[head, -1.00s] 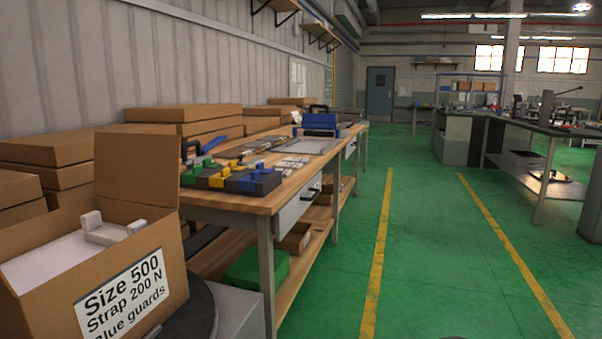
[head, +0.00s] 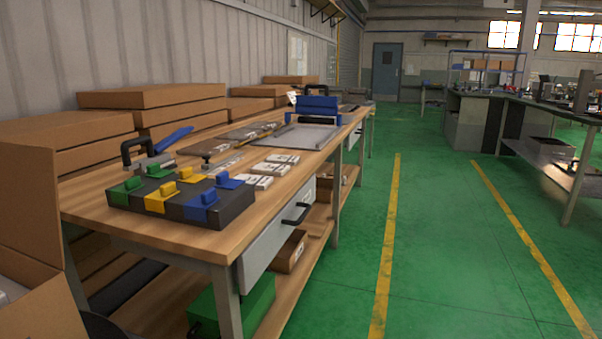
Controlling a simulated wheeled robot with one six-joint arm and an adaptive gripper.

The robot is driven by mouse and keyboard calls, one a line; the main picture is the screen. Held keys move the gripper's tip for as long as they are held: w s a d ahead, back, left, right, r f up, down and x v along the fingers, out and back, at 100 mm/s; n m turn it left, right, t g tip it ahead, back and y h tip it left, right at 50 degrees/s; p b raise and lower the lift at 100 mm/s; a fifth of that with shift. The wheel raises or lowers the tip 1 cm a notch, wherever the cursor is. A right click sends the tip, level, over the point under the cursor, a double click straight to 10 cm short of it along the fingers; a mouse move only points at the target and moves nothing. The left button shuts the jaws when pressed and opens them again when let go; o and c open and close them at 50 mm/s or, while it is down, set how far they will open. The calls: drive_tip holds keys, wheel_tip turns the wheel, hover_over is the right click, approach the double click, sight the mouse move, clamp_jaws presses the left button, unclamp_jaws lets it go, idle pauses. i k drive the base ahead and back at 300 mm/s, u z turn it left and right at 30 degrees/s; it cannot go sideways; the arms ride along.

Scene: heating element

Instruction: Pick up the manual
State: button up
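I cannot make out for certain which thing is the manual. Several flat items lie on the wooden workbench (head: 95,197). White labelled pieces (head: 272,170) lie near its front edge. A flat brown-grey item (head: 205,147) and a flat grey item (head: 243,133) lie behind them. A broad light grey sheet or plate (head: 303,137) lies farther along, in front of a blue device (head: 319,108). A small white tag (head: 292,97) stands near the device. My gripper is not in view.
A dark block with green, yellow and blue handles (head: 182,200) sits at the bench's near end. An open cardboard box (head: 40,300) stands at the near left. A drawer (head: 280,232) is under the benchtop. The green aisle (head: 440,240) is clear.

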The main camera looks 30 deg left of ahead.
sight(261, 182)
drive_tip(key=u, duration=0.1)
drive_tip(key=i, duration=0.85)
drive_tip(key=u, duration=0.45)
